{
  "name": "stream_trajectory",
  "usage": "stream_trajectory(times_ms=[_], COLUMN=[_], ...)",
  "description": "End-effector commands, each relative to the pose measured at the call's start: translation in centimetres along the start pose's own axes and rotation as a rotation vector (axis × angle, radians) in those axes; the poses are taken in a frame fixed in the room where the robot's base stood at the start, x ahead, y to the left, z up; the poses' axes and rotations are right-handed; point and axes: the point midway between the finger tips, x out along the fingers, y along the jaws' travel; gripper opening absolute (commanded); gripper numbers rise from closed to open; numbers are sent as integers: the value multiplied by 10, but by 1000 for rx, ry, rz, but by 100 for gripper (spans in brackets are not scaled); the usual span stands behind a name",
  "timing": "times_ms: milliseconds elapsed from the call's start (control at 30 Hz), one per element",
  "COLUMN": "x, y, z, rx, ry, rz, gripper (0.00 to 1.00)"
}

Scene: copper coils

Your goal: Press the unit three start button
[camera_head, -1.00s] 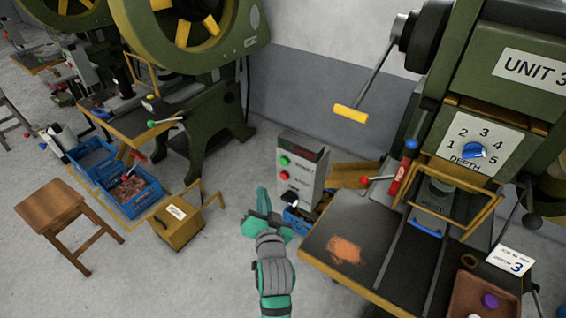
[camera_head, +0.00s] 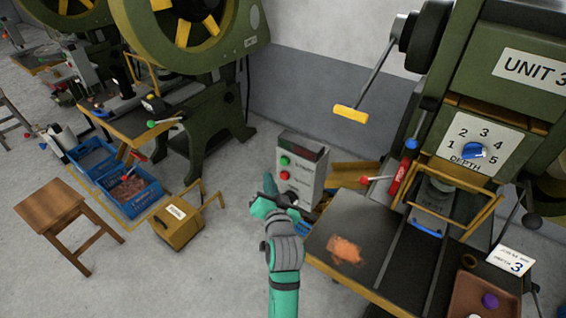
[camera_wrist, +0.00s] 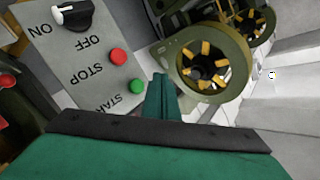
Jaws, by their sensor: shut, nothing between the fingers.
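The grey control box (camera_head: 308,172) stands left of the press marked UNIT 3 (camera_head: 530,70). Its green start button (camera_head: 285,160) sits above a red stop button (camera_head: 284,175). In the wrist view the panel (camera_wrist: 75,75) appears upside down, with the green start button (camera_wrist: 138,87), the red stop button (camera_wrist: 118,56) and a black ON/OFF knob (camera_wrist: 73,15). My gripper (camera_head: 268,186) is shut and empty, in front of the box's lower left. In the wrist view its closed fingers (camera_wrist: 160,90) lie just right of the green button. I cannot tell the remaining gap.
The press table (camera_head: 330,225) is right of my arm, with a red-knobbed lever (camera_head: 376,180) near the box. A yellow box (camera_head: 178,218), a wooden stool (camera_head: 52,205) and blue crates (camera_head: 130,198) stand to the left. The floor between is clear.

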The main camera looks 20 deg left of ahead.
Motion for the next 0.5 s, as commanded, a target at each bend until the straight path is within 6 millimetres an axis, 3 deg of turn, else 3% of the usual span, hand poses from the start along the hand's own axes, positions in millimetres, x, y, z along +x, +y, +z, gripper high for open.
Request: stream_trajectory(times_ms=[200, 500], x=[19, 30], y=[13, 22], z=[-14, -22], rx=[-1, -1], ry=[1, 1], rz=[1, 1], gripper=[0, 0])
